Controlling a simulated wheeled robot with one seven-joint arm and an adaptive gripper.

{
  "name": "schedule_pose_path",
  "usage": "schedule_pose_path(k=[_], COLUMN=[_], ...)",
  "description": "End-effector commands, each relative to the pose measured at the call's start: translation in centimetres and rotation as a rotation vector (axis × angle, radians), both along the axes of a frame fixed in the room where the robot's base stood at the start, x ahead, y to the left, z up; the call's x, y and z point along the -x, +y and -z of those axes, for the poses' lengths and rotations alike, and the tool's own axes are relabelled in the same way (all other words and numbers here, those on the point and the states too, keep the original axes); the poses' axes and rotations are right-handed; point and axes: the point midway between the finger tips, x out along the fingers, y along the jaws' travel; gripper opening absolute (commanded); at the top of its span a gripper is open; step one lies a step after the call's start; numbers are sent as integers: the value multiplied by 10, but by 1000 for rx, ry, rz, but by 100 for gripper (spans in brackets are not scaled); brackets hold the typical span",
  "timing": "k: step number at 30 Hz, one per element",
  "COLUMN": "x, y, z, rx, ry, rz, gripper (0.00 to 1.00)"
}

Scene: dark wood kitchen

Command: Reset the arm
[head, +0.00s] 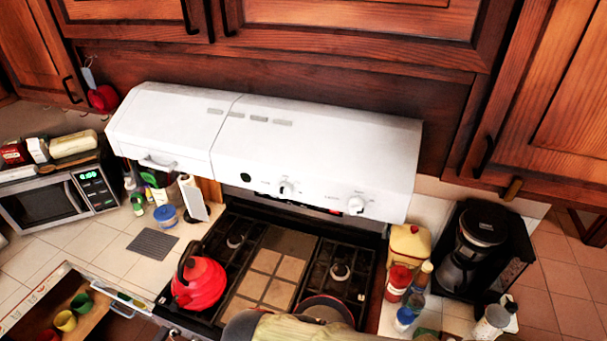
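My gripper is not in view. No other part that could be my arm shows.
A white range hood (310,150) juts out above the stove. A red kettle (200,284) stands on the stove's left. A microwave (45,205) is at left, a coffee maker (482,225) and bottles at right. An open drawer (100,318) holds colored cups at lower left.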

Motion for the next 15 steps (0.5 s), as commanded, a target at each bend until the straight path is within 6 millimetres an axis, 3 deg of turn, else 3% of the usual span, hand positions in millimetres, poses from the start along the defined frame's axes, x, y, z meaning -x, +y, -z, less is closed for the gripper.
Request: schedule_pose_path(k=[1, 3, 15], x=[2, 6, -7], y=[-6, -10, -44], z=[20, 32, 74], rx=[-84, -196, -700], ry=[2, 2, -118], rz=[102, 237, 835], gripper=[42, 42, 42])
